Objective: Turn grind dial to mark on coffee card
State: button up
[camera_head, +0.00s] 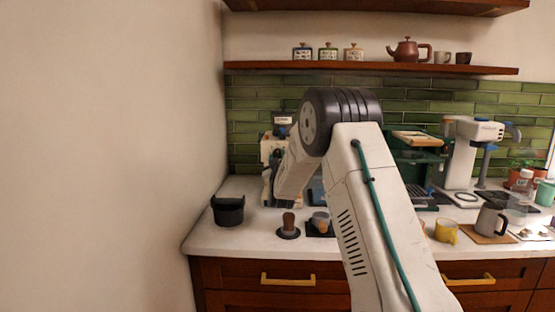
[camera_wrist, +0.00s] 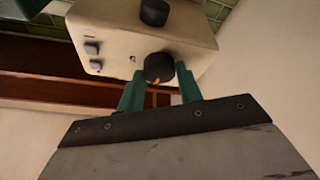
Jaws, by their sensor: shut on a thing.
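The cream grinder (camera_head: 269,149) stands at the back left of the counter, partly hidden by my arm. Its cream body (camera_wrist: 110,25) fills the top of the wrist view. The black round grind dial (camera_wrist: 158,66) has an orange mark at its lower edge in that view. My gripper (camera_wrist: 159,80) has its two green fingers on either side of the dial and is shut on it. The dial is hidden in the head view. I cannot make out a coffee card in either view.
A black cup-shaped container (camera_head: 228,211) stands at the left by the wall. A green espresso machine (camera_head: 418,165), yellow mug (camera_head: 446,231) and grey jug (camera_head: 490,219) are to the right.

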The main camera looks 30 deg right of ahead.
jog(key=shift+m, duration=0.3)
jog(key=m+h, duration=0.1)
jog(key=m, duration=0.1)
jog(key=m+g+h, duration=0.1)
jog(key=m, duration=0.2)
jog(key=shift+w+a, duration=0.1)
jog(key=shift+a, duration=0.1)
jog(key=m+g+h, duration=0.1)
jog(key=m, duration=0.2)
jog(key=m+g+h, duration=0.1)
jog(key=m, duration=0.2)
jog(key=shift+m+g+h, duration=0.3)
jog(key=shift+g+h, duration=0.1)
jog(key=shift+m, duration=0.3)
jog(key=o, duration=1)
jog(key=v, duration=0.7)
jog(key=shift+a, duration=0.35)
